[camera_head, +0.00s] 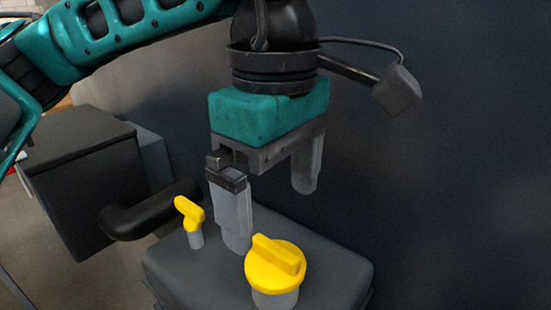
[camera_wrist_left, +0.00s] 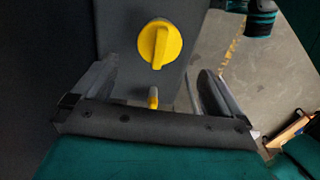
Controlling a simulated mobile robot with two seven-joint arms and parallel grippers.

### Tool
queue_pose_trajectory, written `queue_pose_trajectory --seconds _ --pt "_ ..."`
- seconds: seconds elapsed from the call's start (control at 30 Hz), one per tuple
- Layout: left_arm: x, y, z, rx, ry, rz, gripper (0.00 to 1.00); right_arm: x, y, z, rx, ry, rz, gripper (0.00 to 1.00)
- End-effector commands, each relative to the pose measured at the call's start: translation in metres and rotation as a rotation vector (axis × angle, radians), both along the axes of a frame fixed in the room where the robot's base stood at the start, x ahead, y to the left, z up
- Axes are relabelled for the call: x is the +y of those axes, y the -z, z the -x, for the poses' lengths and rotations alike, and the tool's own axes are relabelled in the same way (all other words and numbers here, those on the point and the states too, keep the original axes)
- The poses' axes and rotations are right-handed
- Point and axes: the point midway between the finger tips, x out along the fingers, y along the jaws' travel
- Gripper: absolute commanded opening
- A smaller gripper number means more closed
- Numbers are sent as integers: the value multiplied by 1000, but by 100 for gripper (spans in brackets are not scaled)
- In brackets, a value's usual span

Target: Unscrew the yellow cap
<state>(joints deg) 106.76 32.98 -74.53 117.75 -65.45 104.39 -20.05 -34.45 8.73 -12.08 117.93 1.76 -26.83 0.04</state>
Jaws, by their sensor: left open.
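The yellow cap (camera_head: 276,264) is round with a raised grip bar across its top. It sits on a pale neck on top of a dark grey box-shaped housing (camera_head: 190,282). In the left wrist view the cap (camera_wrist_left: 159,44) shows from above, beyond the fingers. My left gripper (camera_head: 271,218) hangs above the housing, behind the cap, pointing down. Its two fingers are wide apart with nothing between them, and it appears apart from the cap. My right gripper is not identifiable in either view.
A smaller yellow handle (camera_head: 190,212) on a pale stem stands left of the cap, close to my left finger. A black curved pipe (camera_head: 148,212) runs from a dark box (camera_head: 93,178) at the left. A dark wall (camera_head: 450,150) fills the right side.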

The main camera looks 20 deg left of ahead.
Motion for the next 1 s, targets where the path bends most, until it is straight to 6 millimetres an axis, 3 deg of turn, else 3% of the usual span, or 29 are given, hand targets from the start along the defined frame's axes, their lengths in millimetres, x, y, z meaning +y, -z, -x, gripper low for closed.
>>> queue_pose_trajectory --seconds 0.2,0.4,0.87,1.0 --pt "0 45 0 3 -1 0 100 3 3 -1 -2 -3 -7 38" --pt "0 71 0 2 -2 2 100 4 5 -4 -9 -2 -9 38" --pt "0 81 0 1 -1 3 100 3 5 -6 -14 -2 -9 38" --pt "0 81 0 1 -1 3 87 3 6 -6 -13 -2 -9 38"
